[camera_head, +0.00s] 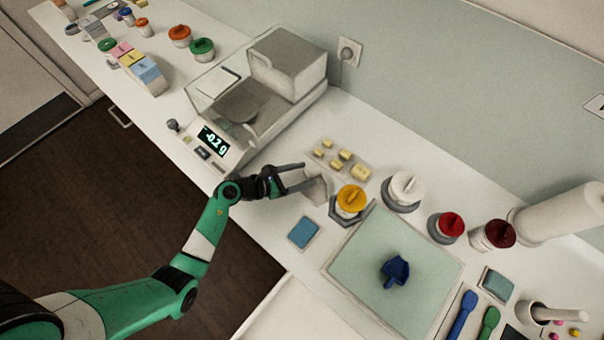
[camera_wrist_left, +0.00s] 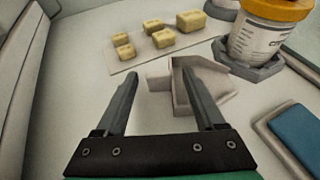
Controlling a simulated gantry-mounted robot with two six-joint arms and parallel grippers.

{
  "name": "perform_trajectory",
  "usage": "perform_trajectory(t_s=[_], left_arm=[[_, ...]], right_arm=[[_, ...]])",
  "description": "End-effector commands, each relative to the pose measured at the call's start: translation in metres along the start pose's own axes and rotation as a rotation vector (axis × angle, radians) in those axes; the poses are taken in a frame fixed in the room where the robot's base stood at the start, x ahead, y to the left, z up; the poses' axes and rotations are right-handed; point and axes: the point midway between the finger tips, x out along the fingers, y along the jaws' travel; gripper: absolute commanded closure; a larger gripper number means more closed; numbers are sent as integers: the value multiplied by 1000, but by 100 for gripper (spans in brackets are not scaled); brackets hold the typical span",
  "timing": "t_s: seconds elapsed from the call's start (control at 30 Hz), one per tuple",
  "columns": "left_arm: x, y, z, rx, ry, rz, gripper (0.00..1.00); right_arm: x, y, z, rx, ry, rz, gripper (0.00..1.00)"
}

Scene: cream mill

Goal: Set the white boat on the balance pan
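The white boat (camera_head: 316,189) lies on the bench to the right of the balance, and it also shows in the left wrist view (camera_wrist_left: 215,88). My left gripper (camera_head: 303,178) is open beside it, and in the wrist view (camera_wrist_left: 155,62) its fingers are spread, with the boat's narrow end in the gap. The right finger covers part of the boat; I cannot tell whether they touch. The balance (camera_head: 213,168) has a round dark pan (camera_head: 240,102) inside its open-looking housing, and its display reads about -0.2 g. My right gripper is not in view.
Several yellow blocks (camera_head: 342,157) lie on a pale card behind the boat. A yellow-lidded jar (camera_head: 350,199) stands close on its right. A blue pad (camera_head: 303,232) lies in front. A blue scoop-like boat (camera_head: 395,270) sits on a pale green mat (camera_head: 366,246).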

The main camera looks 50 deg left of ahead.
Motion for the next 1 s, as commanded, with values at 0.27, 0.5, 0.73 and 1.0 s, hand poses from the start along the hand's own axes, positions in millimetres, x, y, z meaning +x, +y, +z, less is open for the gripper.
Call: perform_trajectory(t_s=[0.27,0.5,0.73,1.0], left_arm=[[-4,0,4,-1,1,1,29],[-54,2,5,-4,2,6,29],[-105,1,4,-3,0,6,29],[-122,0,3,0,0,0,29]], right_arm=[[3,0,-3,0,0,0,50],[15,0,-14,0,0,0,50],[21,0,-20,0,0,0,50],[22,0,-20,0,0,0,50]])
